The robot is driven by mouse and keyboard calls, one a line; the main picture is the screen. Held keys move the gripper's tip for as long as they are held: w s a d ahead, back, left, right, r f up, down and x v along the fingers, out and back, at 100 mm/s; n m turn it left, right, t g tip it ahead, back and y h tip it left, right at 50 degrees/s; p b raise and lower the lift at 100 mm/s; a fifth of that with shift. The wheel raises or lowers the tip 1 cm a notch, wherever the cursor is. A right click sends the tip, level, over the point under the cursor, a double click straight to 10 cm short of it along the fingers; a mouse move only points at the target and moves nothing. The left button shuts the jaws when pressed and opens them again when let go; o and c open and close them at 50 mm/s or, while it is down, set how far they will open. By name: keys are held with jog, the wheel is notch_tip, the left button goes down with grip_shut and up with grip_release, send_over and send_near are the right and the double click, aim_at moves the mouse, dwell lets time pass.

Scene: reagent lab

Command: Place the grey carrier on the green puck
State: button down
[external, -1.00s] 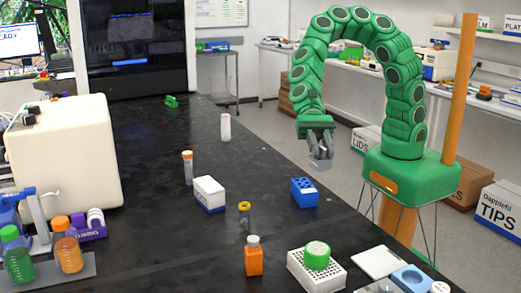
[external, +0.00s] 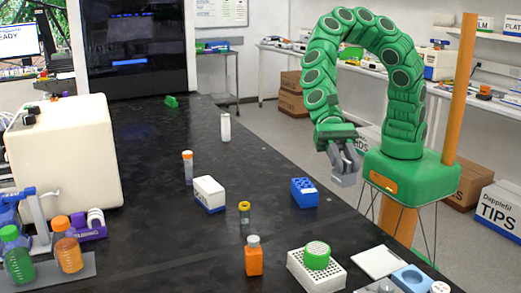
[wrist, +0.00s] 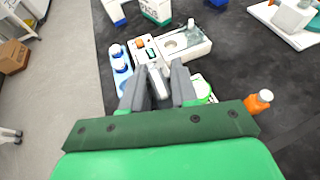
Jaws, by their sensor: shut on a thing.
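My gripper (external: 345,172) is shut on a small grey carrier, held in the air right of the black bench edge in the external view. The carrier (wrist: 157,82) shows as a lighter grey piece between the two dark grey fingers in the wrist view; most of it is hidden by them. The green puck (external: 317,256) is a short round piece with a pale top, on a white perforated rack (external: 302,276) near the front of the bench. In the wrist view, a green and white patch, probably the puck (wrist: 208,97), shows just right of the fingers, partly hidden.
An orange bottle (external: 253,258) stands left of the rack. A blue block (external: 304,192), a white box (external: 209,194) and a yellow-topped tube (external: 244,213) stand farther back. A white plate (external: 377,262) and a blue tray (external: 411,279) lie right of the rack.

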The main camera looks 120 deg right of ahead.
aim_at(334, 181)
jog(key=w+a+f, duration=0.1)
jog(key=w, duration=0.2)
jog(key=w+a+f, duration=0.1)
jog(key=shift+w+a+f, duration=0.35)
jog(key=shift+w, duration=0.05)
jog(key=shift+w+a+f, duration=0.4)
jog(key=shift+w+f, duration=0.35)
jog(key=shift+f, duration=0.2)
jog(key=shift+w+a+f, duration=0.35)
jog(key=shift+w+f, duration=0.35)
jog(key=shift+f, duration=0.2)
jog(key=shift+w+a+f, duration=0.4)
jog(key=shift+w+f, duration=0.35)
jog(key=shift+f, duration=0.2)
jog(key=shift+w+a+f, duration=0.1)
jog(key=shift+w+f, duration=0.05)
jog(key=shift+f, duration=1.5)
jog(key=c, duration=0.9)
grip_release()
jog(key=shift+o, duration=0.2)
jog(key=v, duration=1.2)
